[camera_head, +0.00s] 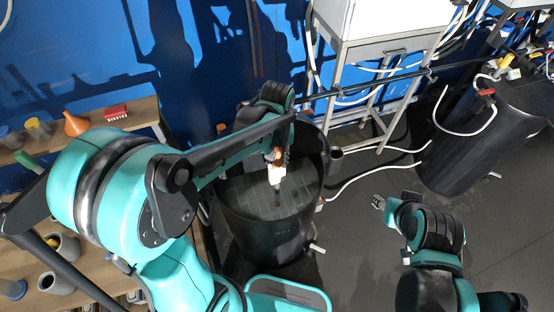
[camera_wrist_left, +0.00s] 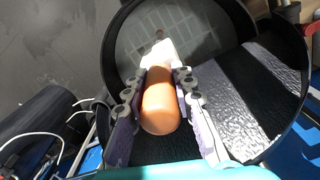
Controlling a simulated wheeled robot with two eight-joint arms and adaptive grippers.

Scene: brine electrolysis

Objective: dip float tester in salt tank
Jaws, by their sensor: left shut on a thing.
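The float tester (camera_wrist_left: 160,105) has an orange bulb and a white neck with a small dark tip. My left gripper (camera_wrist_left: 163,82) is shut on its bulb, with one finger on each side. In the head view the tester (camera_head: 276,182) hangs tip down from my left gripper (camera_head: 277,160), inside the outline of the black salt tank (camera_head: 270,240). The open tank shows a grid pattern inside, also in the left wrist view (camera_wrist_left: 110,50). I cannot tell whether the tip touches liquid. My right gripper (camera_head: 378,202) is apart from the tank, its fingers too small to read.
A wooden shelf (camera_head: 130,122) at the left holds an orange funnel (camera_head: 75,124), a red brush-like item (camera_head: 115,112) and several jars. A white cart (camera_head: 385,50) stands behind the tank. A second black tank (camera_head: 455,150) with hoses is at the right.

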